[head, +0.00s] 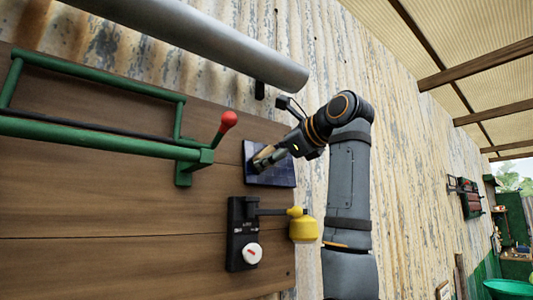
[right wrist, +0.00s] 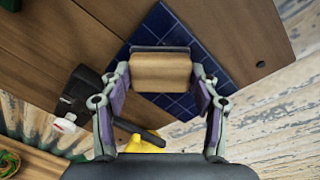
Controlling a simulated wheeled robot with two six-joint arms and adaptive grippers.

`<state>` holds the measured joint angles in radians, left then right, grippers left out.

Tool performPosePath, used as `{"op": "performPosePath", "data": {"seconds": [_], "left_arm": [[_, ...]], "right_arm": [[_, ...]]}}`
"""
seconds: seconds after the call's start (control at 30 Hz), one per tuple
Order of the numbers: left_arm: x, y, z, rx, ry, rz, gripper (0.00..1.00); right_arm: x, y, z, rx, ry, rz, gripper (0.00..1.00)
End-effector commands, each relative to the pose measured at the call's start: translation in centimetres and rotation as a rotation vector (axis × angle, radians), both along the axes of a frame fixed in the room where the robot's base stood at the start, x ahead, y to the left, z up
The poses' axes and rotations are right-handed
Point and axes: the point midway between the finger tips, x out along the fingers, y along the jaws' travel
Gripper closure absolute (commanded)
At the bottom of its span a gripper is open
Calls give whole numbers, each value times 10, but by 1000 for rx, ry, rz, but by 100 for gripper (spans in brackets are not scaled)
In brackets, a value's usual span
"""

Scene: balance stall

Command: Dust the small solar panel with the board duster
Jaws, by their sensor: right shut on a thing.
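The small solar panel (head: 283,177) is a dark blue, gridded plate on the brown plank board; in the right wrist view it shows as a tilted blue tiled square (right wrist: 170,106). My right gripper (head: 269,157) is in front of its upper left part. It is shut on the board duster (right wrist: 160,73), a tan wooden block with a grey edge behind it, held between both fingers. The duster lies over the middle of the panel in the wrist view and hides part of it. I cannot tell whether it touches the panel. My left gripper is not in view.
Below the panel are a black switch box (head: 242,230) with a white-and-red knob and a yellow can-like part (head: 303,228). To the left is a green lever frame (head: 100,135) with a red ball knob (head: 229,119). A grey pipe (head: 200,40) runs above.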

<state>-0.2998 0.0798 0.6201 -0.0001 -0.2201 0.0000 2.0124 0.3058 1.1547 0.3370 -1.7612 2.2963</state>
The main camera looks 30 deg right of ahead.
Motion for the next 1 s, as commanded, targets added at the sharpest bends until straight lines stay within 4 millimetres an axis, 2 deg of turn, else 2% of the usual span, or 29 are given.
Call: {"op": "performPosePath", "data": {"seconds": [0.1, 0.43, 0.73, 1.0], "left_arm": [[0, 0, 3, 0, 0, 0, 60], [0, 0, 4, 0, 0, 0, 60], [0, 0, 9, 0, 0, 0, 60], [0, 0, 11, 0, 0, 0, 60]], "right_arm": [[2, -13, 0, 1, 1, -2, 64], [2, -23, 0, 1, 1, -2, 64], [4, -52, 1, 1, 0, -3, 64], [4, -57, 1, 0, 1, -1, 64]]}}
